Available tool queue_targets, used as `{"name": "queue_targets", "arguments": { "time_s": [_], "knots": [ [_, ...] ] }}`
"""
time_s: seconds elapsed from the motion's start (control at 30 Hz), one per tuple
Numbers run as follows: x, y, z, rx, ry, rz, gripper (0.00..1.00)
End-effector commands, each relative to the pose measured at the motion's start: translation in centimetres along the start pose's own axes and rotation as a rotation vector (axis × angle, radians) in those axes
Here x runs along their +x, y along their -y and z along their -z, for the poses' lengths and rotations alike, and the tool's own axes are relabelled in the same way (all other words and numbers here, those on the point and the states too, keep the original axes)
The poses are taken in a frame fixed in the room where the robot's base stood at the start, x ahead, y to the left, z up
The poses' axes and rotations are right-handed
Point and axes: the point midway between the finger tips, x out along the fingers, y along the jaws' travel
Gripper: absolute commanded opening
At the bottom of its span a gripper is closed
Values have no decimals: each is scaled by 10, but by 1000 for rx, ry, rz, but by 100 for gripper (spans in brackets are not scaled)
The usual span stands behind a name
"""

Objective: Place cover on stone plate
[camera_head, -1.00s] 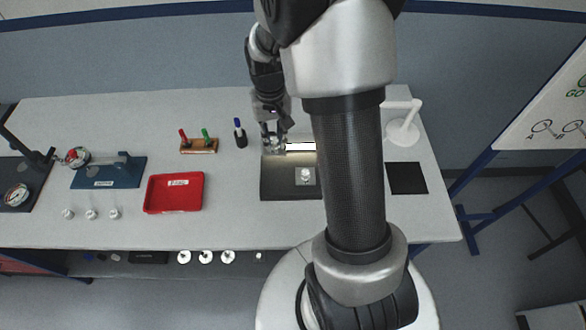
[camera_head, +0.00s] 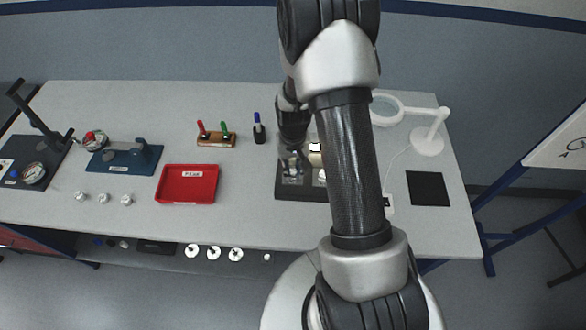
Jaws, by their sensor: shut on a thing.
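The dark stone plate (camera_head: 296,195) lies on the table right of centre, partly hidden behind my arm. My gripper (camera_head: 291,177) points down over the left part of the plate. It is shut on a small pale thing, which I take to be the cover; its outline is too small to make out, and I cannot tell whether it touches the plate. A small light part (camera_head: 322,175) on the plate shows at the edge of my arm, which hides most of it.
A red tray (camera_head: 188,201) lies left of the plate. Behind are a wooden pen stand (camera_head: 216,141) and a blue-capped marker (camera_head: 258,130). A blue fixture (camera_head: 125,158) stands further left. A white magnifier lamp (camera_head: 428,140) and black mat (camera_head: 428,189) are at right.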

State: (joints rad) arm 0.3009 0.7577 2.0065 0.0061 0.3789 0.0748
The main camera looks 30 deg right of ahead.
Motion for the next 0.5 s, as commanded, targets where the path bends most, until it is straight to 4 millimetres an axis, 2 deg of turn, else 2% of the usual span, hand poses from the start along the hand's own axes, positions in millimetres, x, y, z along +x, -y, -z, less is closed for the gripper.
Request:
{"name": "queue_targets", "arguments": {
  "time_s": [0.3,0.33,0.5],
  "knots": [
    [3,0,1,0,-2,0,0],
    [2,0,1,0,-2,0,20],
    [1,0,1,0,-2,0,32]
  ]
}}
